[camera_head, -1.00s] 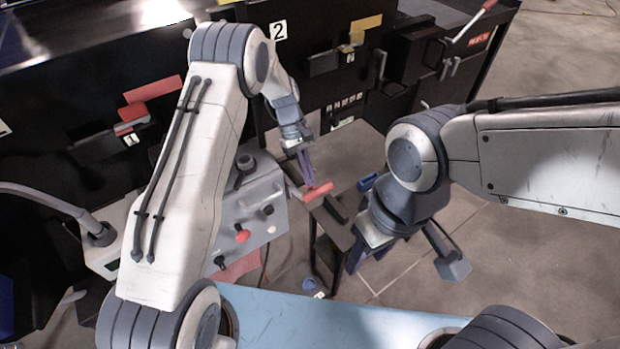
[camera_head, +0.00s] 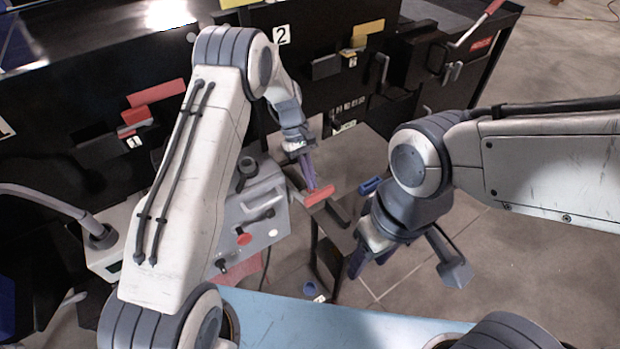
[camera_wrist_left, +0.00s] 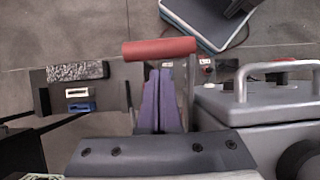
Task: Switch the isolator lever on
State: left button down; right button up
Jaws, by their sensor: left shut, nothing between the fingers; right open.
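The lever's red cylindrical handle (camera_head: 319,196) sits at the right side of a grey control box (camera_head: 262,205). It also shows in the left wrist view (camera_wrist_left: 159,49), lying crosswise on a thin arm along the grey box. My left gripper (camera_head: 313,186) is shut and empty, its purple fingers pointing at the handle. In the left wrist view the shut fingertips (camera_wrist_left: 160,70) are right at the handle's near side; whether they touch cannot be told. My right gripper (camera_head: 363,258) is open and empty, away from the lever to the right.
A small dark stand (camera_head: 330,262) with a blue piece (camera_head: 370,185) is beside the lever. A light blue surface (camera_head: 300,318) lies in front. Black machinery with a number 2 label (camera_head: 282,35) stands behind. Another red-tipped lever (camera_head: 480,22) is far right. Tiled floor is open at right.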

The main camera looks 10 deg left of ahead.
dwell(0.4)
pick_arm(q)
jog(key=s+d+r+b, duration=0.4)
jog(key=d+r, duration=0.6)
jog(key=r, duration=0.1)
jog(key=shift+s+d+b, duration=0.3)
jog(key=shift+s+d, duration=0.05)
